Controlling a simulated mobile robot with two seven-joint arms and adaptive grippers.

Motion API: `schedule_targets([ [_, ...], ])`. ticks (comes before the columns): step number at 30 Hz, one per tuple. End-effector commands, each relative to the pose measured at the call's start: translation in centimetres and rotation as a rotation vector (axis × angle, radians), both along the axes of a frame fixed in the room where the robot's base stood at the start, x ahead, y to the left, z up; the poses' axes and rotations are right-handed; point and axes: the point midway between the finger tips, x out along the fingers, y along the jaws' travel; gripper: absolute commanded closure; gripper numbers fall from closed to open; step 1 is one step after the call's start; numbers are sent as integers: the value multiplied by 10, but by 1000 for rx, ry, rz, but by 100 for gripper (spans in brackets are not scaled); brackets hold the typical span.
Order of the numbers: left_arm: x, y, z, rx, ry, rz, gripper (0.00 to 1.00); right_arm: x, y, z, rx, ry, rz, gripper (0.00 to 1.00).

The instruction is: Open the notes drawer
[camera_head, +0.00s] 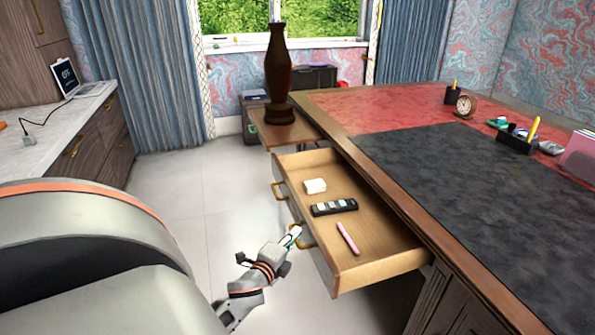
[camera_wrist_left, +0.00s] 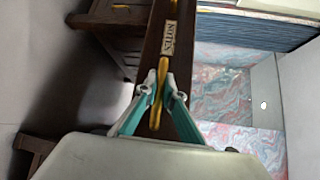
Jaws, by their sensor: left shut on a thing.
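The notes drawer (camera_head: 375,262) is pulled well out from the left side of the desk, and its inside shows. It holds a white block (camera_head: 315,186), a dark case with light squares (camera_head: 334,207) and a pink pen-like item (camera_head: 347,238). In the left wrist view a "NOTES" label (camera_wrist_left: 169,38) is on the drawer front. My left gripper (camera_head: 294,235) is at the drawer front, shut on the brass handle (camera_head: 305,243). The wrist view shows both fingers closed around the handle (camera_wrist_left: 158,84). My right gripper is not in view.
The desk (camera_head: 480,190) bears a dark mat, a clock (camera_head: 466,106) and a pen holder (camera_head: 516,140). A dark vase (camera_head: 279,70) stands on a small wooden surface behind the drawer. The pale floor (camera_head: 185,190) left of the drawer is clear.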

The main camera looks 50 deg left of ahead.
Motion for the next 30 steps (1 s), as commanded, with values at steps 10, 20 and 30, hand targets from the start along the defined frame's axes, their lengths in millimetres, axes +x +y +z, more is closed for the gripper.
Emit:
schedule_targets([
  [10,0,-1,-1,-2,1,-2,74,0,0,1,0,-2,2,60],
  [20,-1,-1,0,0,1,0,74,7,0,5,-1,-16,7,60],
  [30,-49,-21,6,-2,2,1,74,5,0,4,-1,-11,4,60],
])
